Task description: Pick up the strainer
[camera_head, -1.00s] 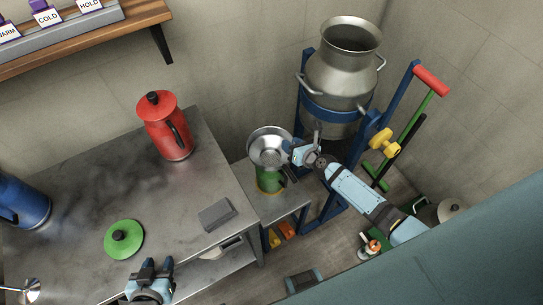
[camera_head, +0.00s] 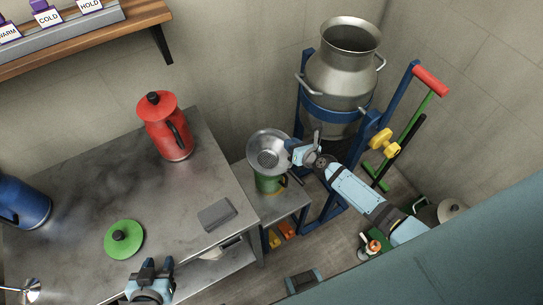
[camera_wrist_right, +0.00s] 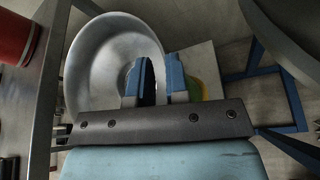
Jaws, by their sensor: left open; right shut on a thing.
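The strainer (camera_head: 268,148) is a round metal bowl with a perforated centre, above a green container (camera_head: 268,181) on a low stand. It also fills the middle of the right wrist view (camera_wrist_right: 105,60). My right gripper (camera_head: 291,148) is shut on the strainer's right edge. In the right wrist view its fingers (camera_wrist_right: 158,78) overlap the bowl's side, so the exact grip point is partly hidden. I cannot tell whether the strainer touches the green container. My left gripper (camera_head: 151,267) is open and empty over the front edge of the steel table.
A red jug (camera_head: 166,128), a green lid (camera_head: 123,239), a grey block (camera_head: 217,215) and a blue jug (camera_head: 22,203) are on the steel table (camera_head: 90,180). A large metal can (camera_head: 343,75) hangs in a blue frame (camera_head: 340,117) behind my right gripper.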

